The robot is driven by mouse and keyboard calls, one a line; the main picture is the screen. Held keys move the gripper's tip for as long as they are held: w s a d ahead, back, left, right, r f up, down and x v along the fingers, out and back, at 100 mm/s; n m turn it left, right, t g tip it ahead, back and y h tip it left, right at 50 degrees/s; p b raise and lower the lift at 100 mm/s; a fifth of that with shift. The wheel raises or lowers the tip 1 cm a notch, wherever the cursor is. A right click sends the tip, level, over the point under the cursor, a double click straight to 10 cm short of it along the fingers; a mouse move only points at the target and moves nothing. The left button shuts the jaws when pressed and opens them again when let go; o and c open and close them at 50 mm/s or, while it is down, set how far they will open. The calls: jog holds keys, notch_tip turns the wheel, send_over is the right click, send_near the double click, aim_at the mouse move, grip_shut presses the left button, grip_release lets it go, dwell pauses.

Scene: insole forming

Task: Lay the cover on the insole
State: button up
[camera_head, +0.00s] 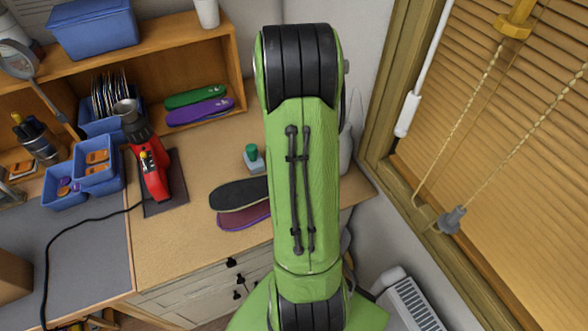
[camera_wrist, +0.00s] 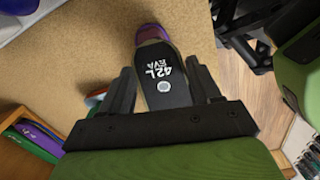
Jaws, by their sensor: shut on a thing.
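A long black piece, which I take to be the cover (camera_head: 238,193), is near the front of the wooden bench. In the wrist view the same black cover (camera_wrist: 163,98) shows white "42L EVA" lettering and a pale round spot. My gripper (camera_wrist: 162,67) has one finger on each side of it and is shut on it. A purple-maroon insole (camera_head: 245,216) lies under the cover and sticks out along its front side. Its end also shows beyond the cover in the wrist view (camera_wrist: 151,32). I cannot tell whether they touch. My arm hides the gripper in the head view.
A red machine (camera_head: 152,172) stands on a dark mat to the left. A green-topped block (camera_head: 253,157) is just behind the cover. Green (camera_head: 196,96) and purple (camera_head: 200,112) insoles lie by the shelf. Blue bins (camera_head: 97,165) stand at left. Bench between is clear.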

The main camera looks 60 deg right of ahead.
notch_tip(320, 180, down, 8)
jog(key=b, duration=0.5)
jog(key=shift+w+d+r+b, duration=0.1)
jog(key=shift+r+b, duration=0.15)
jog(key=shift+b, duration=0.05)
jog(key=shift+f+b, duration=0.4)
jog(key=shift+f, duration=0.05)
jog(key=shift+s+a+f, duration=0.2)
jog(key=shift+s+a, duration=0.05)
jog(key=shift+a, duration=0.05)
dwell(0.4)
jog(key=o, duration=1.1)
jog(key=shift+s+a, duration=0.1)
jog(key=shift+r, duration=0.2)
